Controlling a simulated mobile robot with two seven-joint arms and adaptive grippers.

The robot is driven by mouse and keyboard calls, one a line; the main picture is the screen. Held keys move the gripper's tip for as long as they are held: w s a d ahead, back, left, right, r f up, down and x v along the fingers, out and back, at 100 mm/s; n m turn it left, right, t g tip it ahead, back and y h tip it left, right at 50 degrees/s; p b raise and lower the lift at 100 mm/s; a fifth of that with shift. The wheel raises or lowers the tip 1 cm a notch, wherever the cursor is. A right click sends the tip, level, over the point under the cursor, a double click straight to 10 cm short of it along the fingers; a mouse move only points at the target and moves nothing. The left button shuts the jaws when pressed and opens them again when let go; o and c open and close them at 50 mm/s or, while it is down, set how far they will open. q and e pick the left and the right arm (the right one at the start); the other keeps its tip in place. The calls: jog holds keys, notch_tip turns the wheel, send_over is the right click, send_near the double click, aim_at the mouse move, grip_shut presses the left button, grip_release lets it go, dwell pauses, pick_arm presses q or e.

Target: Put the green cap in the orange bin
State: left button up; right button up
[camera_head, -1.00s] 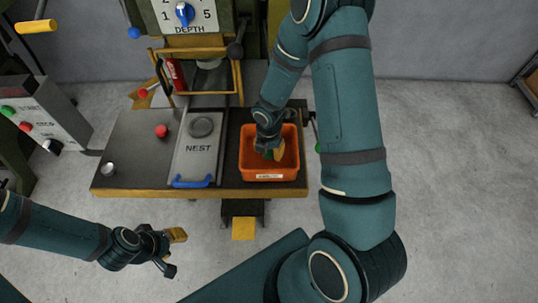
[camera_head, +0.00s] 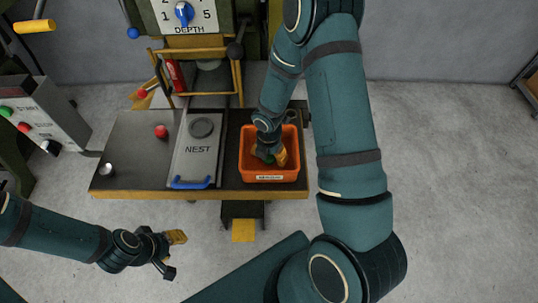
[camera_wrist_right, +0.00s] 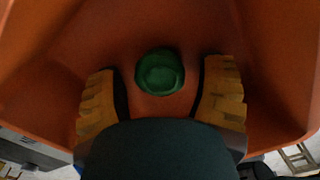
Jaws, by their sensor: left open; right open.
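The orange bin (camera_head: 268,178) stands at the right end of the worktable. It fills most of the right wrist view (camera_wrist_right: 200,30). The green cap (camera_wrist_right: 160,72) lies in the bin, between and just ahead of the fingertips of my right gripper (camera_wrist_right: 162,92). In the head view the green cap (camera_head: 268,159) is mostly hidden by this gripper. My right gripper (camera_head: 272,160) is open, reaching down into the bin, with a visible gap on both sides of the cap. My left gripper (camera_head: 175,253) is open and empty in front of the table's front left part.
A nest plate (camera_head: 198,149) with a blue handle (camera_head: 190,183) sits left of the bin. A red knob (camera_head: 161,131) and a small metal knob (camera_head: 106,169) are further left on the table. The press (camera_head: 195,50) stands behind. A control box (camera_head: 45,115) is at the left.

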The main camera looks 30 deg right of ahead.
aim_at(269, 156)
pick_arm(q)
notch_tip(269, 156, up, 4)
jog(key=p, duration=0.3)
jog(key=shift+f, duration=0.25)
pick_arm(e)
notch_tip(269, 156, up, 12)
jog(key=shift+r, duration=0.15)
jog(key=shift+a, duration=0.1)
